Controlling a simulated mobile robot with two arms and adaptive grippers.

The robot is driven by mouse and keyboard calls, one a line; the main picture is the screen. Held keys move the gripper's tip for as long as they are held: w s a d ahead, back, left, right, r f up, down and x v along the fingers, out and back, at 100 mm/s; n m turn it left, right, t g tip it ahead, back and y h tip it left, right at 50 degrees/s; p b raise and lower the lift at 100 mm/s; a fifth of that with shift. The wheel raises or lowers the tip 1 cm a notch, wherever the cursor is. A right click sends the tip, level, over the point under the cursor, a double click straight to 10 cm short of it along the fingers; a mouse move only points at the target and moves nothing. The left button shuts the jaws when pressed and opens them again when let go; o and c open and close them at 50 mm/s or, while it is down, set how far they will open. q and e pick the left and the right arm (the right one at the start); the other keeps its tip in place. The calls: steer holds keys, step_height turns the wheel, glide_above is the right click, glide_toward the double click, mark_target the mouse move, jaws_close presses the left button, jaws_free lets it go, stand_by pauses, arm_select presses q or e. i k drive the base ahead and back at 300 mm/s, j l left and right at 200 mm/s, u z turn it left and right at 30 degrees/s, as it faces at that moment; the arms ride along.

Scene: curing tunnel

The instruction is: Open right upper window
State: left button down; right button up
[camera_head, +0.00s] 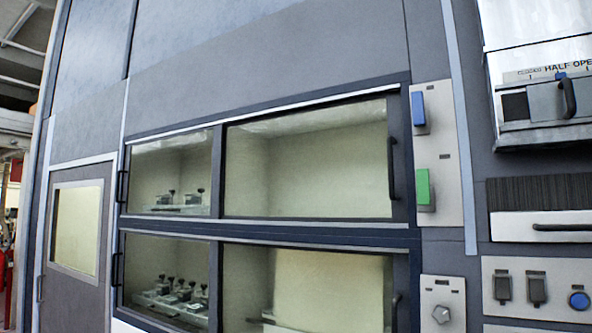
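The right upper window (310,165) is a wide glass pane in a dark frame in the upper row of the cabinet. A dark vertical handle (391,168) sits on its right edge. The pane reaches the right side of the frame and looks closed. Through the glass the pale interior looks empty. The left upper window (170,165) beside it has its own handle (122,187) on its left edge, and small fixtures (178,200) show behind it. Neither of my grippers is in view.
Below are a left lower window (165,275) and a right lower window (325,285). A labelled slider unit (545,100) stands further right.

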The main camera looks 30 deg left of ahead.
mark_target(395, 142)
steer(key=i+j+z, duration=0.2)
steer(key=j, duration=0.35)
steer(key=j+z, duration=0.2)
steer(key=j, duration=0.35)
steer(key=i+j+z, duration=0.2)
steer(key=j, duration=0.4)
steer(key=k, duration=0.1)
